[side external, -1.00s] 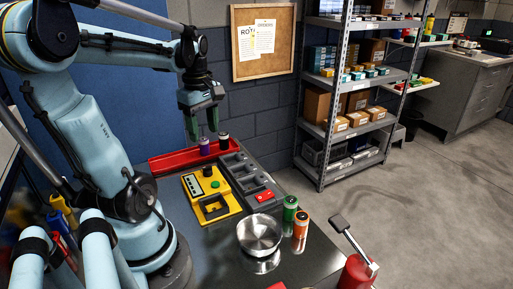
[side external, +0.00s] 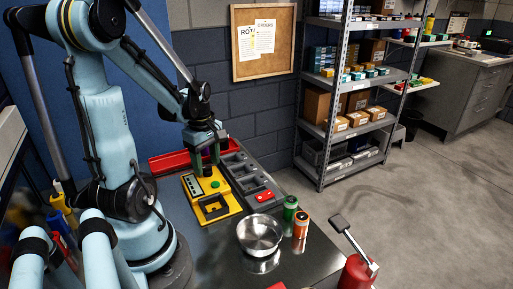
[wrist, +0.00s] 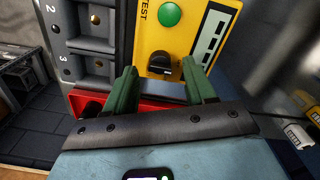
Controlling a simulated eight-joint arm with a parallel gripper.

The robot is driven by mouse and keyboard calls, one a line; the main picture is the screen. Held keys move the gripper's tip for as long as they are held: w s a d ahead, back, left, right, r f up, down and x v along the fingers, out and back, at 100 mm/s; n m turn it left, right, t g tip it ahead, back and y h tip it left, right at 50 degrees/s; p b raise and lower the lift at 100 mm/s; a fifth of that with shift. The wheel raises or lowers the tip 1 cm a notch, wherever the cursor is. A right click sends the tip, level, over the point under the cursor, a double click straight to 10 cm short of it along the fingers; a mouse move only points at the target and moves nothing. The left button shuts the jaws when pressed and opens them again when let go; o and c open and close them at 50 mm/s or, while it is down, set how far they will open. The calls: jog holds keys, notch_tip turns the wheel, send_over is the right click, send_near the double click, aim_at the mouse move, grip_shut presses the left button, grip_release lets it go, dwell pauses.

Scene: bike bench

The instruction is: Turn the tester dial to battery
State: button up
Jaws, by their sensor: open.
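The yellow tester (side external: 232,209) lies on the bench with a green button (side external: 215,184) and a display strip (side external: 193,186). In the wrist view the tester's black dial (wrist: 160,65) sits below the green button (wrist: 168,14). The display (wrist: 208,42) is to the right. My gripper (wrist: 160,80) is open, with one green finger on each side of the dial in the picture. Whether either finger touches it cannot be told. In the side view my gripper (side external: 207,160) is low over the tester's far end. The dial's setting and labels are not readable.
A grey holder with numbered slots (wrist: 92,50) adjoins the tester; a red block (side external: 265,196) lies in it. A red tray (side external: 168,163) is behind. A steel bowl (side external: 260,235), a green cell (side external: 290,207) and an orange cell (side external: 301,226) stand nearer the front.

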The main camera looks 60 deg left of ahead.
jog(key=shift+f, duration=0.85)
jog(key=shift+c, duration=0.2)
grip_shut()
